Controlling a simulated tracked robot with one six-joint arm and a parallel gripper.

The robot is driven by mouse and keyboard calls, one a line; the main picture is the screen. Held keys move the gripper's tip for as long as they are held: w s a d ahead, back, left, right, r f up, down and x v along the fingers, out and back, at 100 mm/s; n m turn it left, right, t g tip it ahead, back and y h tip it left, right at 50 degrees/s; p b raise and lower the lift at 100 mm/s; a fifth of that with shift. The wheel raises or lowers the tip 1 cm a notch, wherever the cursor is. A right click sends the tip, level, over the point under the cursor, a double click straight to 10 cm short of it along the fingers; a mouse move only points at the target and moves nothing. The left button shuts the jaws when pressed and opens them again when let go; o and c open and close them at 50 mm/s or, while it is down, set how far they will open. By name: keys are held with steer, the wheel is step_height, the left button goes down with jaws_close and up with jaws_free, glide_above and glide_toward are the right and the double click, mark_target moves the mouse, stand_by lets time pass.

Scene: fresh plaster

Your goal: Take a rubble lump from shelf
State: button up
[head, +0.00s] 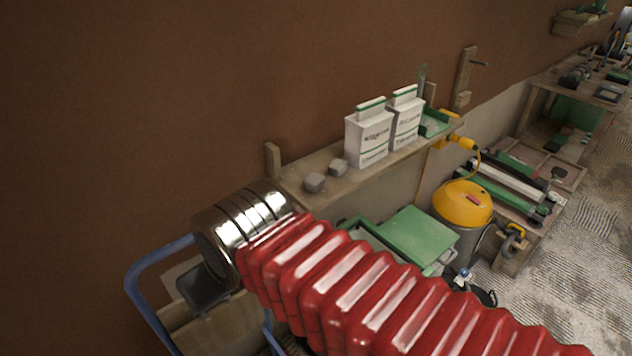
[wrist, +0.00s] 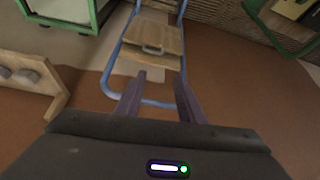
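Two grey rubble lumps lie on the wooden wall shelf (head: 362,182), near its left end. The nearer lump (head: 315,182) is left of the other lump (head: 338,167). In the wrist view the lumps (wrist: 25,76) sit on the shelf (wrist: 45,92) at the left edge. My gripper (wrist: 160,82) is open with nothing between its fingers. It points down toward a blue tubular frame, to the left of the shelf in the head view and apart from the lumps. In the head view my arm hides most of it.
Two white boxes (head: 368,136) and a green tray (head: 434,124) stand farther along the shelf. An upright wooden end piece (head: 273,160) bounds its left end. A green case (head: 418,232) and a yellow-topped vacuum (head: 463,204) stand below the shelf.

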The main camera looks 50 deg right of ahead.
steer(key=shift+o, duration=1.4)
steer(key=shift+f, duration=0.2)
steer(key=o, duration=0.3)
steer(key=shift+w+d+f+g+y, duration=0.2)
steer(key=shift+f+g+y, duration=0.25)
steer(key=shift+f, duration=0.2)
steer(key=shift+o, duration=0.8)
steer(key=shift+w+d+f+n+g+y, duration=0.3)
steer(key=shift+d+f+n+g+y, duration=0.15)
steer(key=shift+f, duration=0.25)
steer(key=w+d+t+y, duration=0.2)
steer(key=w+d, duration=0.1)
steer(key=d, duration=0.5)
steer(key=w+d+t+y, duration=0.1)
steer(key=w+d+t, duration=0.2)
steer(key=d, duration=0.5)
steer(key=s+d+m+t+h, duration=0.1)
steer(key=s+d+t+h, duration=0.1)
steer(key=d, duration=0.8)
steer(key=s+d+r+m+t+h, duration=0.1)
steer(key=s+d, duration=0.4)
steer(key=d, duration=0.5)
steer(key=shift+d+t+h, duration=0.25)
steer(key=shift+t+h, duration=0.55)
steer(key=shift+t, duration=0.1)
